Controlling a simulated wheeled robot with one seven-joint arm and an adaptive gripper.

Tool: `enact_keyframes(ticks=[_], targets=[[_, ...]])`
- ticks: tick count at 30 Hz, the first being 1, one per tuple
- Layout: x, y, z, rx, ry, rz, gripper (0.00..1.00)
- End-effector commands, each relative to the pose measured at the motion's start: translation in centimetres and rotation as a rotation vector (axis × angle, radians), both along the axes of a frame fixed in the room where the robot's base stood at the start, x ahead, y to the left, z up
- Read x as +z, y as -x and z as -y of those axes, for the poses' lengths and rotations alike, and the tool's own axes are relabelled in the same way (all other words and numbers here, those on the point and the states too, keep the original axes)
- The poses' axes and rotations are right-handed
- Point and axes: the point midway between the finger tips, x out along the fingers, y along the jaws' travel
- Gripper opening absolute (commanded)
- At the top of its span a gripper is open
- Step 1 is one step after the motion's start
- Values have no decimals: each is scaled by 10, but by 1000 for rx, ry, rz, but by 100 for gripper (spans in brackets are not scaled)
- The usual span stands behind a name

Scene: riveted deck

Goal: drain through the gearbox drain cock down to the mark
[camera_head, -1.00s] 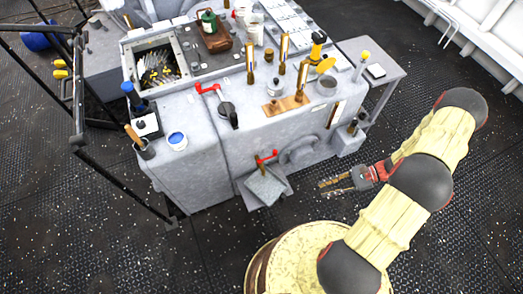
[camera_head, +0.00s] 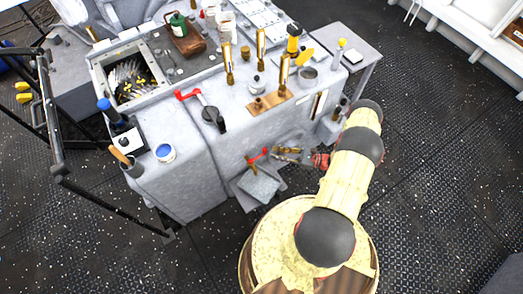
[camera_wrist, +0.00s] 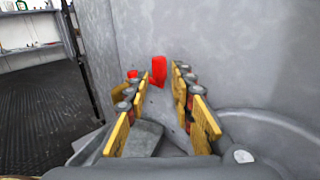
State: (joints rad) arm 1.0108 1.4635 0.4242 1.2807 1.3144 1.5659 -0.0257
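The drain cock (camera_head: 251,164) is a small brass fitting low on the front of the grey gearbox casing (camera_head: 190,185), with a red handle (camera_head: 258,153). A grey square pan (camera_head: 259,186) sits below it. My gripper (camera_head: 277,155) is just right of the cock, its fingers pointing at the handle. In the wrist view my gripper (camera_wrist: 160,103) is open and empty, and the red handle (camera_wrist: 158,71) shows ahead between the fingertips; contact is not visible. A narrow upright gauge-like slot (camera_head: 318,104) is on the casing front; its level and mark are too small to read.
A second red lever (camera_head: 188,95) and black-handled part stand on the casing top. A rounded grey housing (camera_wrist: 265,130) bulges close to the right finger.

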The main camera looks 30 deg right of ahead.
Motion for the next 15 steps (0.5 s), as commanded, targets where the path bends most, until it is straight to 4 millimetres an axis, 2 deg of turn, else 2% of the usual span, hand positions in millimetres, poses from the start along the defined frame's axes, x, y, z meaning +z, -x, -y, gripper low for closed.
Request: enact_keyframes(ticks=[9,15], targets=[[-1,-32,-37,6,0,-1,24],[-1,-42,-48,4,1,-1,24]])
